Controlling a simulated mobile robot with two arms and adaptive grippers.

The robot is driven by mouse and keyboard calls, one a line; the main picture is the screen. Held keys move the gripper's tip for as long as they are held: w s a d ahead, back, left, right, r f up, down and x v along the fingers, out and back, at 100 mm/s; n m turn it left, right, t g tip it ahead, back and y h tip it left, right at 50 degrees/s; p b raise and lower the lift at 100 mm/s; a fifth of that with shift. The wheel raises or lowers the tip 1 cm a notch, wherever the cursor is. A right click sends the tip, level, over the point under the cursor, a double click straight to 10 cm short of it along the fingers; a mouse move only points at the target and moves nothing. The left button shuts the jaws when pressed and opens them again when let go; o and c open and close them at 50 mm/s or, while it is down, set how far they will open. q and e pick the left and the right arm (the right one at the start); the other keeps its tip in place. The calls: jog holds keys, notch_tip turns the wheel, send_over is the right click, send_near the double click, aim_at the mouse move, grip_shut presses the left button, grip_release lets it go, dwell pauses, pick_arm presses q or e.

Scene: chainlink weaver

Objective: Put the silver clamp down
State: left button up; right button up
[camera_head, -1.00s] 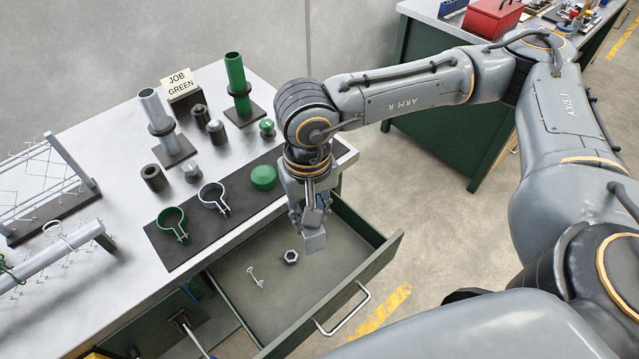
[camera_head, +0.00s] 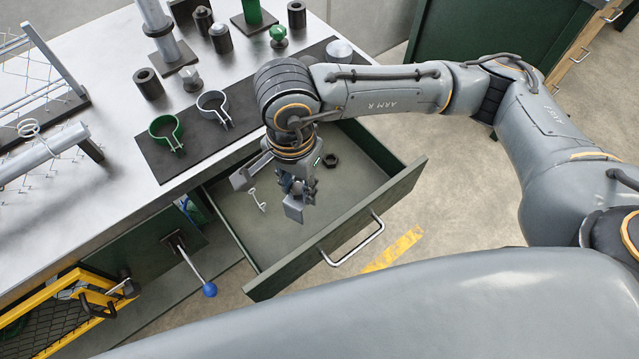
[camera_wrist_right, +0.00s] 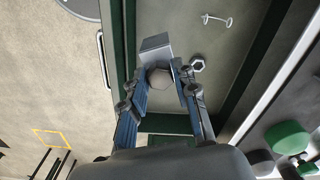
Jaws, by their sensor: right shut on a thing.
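A silver clamp (camera_head: 213,107), an open ring with two short ears, lies on the dark mat (camera_head: 190,150) by the bench edge. A green clamp (camera_head: 166,131) lies to its left. My right gripper (camera_head: 288,192) is over the open drawer, apart from both clamps. My left gripper is not in view.
The open drawer (camera_head: 345,215) holds a small pale fitting (camera_head: 258,199) and a hex nut (camera_head: 330,160). Posts and several dark cylinders stand behind the mat. A mesh frame (camera_head: 55,65) is at the left. A blue-knobbed lever (camera_head: 209,289) sticks out below the bench.

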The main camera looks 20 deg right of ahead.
jog(key=w+d+f+p, duration=0.2)
jog(key=d+f, duration=0.3)
jog(key=f, duration=0.4)
jog(key=shift+w+d+f, duration=0.15)
jog(key=shift+w+f, duration=0.15)
jog(key=shift+w, duration=0.2)
jog(key=shift+f, duration=0.1)
jog(key=shift+f, duration=0.1)
jog(key=o, duration=1)
